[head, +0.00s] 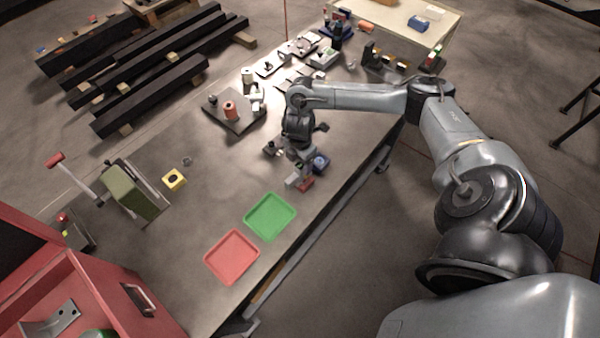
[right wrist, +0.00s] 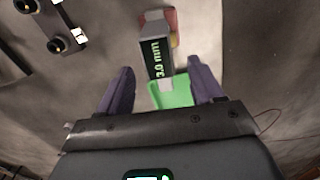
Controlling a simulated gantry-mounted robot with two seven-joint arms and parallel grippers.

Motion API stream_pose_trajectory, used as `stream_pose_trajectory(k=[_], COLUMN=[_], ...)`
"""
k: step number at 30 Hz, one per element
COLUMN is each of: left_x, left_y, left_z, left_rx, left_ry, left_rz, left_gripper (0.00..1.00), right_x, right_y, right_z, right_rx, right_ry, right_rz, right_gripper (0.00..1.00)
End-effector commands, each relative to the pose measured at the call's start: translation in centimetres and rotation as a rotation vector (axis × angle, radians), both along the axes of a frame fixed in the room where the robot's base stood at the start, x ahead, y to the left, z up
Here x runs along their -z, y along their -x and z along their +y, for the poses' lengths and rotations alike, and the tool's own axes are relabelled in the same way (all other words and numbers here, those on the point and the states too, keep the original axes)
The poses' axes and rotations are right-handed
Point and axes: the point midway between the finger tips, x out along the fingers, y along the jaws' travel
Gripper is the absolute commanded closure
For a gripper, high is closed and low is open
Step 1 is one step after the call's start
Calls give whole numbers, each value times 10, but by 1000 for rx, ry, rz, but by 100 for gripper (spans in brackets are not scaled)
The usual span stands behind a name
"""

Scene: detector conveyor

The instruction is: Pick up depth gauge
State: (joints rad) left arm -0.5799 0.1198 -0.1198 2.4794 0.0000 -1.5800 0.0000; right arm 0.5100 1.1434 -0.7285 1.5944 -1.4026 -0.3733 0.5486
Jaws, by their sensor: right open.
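The depth gauge appears to be the small grey block with a dark display reading "3.0 mm" (right wrist: 157,58) in the right wrist view. In the head view it seems to be the small pale block (head: 292,181) at the right edge of the table. My right gripper (head: 299,171) is low over the table beside it. In the right wrist view my right gripper (right wrist: 160,82) is open, and the gauge lies between and just beyond its two dark fingers. I cannot tell whether they touch it. My left gripper is not in view.
A red block (head: 307,184) and a blue round item (head: 320,162) sit close by. A green tray (head: 270,216) and a red tray (head: 232,257) lie nearer on the table. A yellow block (head: 174,179) sits left. The table's middle is mostly clear.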

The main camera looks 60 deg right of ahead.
Motion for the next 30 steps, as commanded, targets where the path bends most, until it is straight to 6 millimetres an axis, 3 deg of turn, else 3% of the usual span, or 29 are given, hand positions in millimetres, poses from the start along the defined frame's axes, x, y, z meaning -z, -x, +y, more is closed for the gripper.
stream_pose_trajectory(k=[11, 23, 30], left_x=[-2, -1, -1], left_y=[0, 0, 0], left_z=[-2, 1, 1], left_rx=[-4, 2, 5], left_ry=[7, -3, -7], left_rz=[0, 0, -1], left_gripper=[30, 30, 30], right_x=[8, 8, 8], right_y=[0, 0, 0], right_z=[0, 0, 0], right_rx=[0, 0, 0], right_ry=[1, 1, 1], right_rz=[-1, -1, -1], right_gripper=[36, 97, 100])
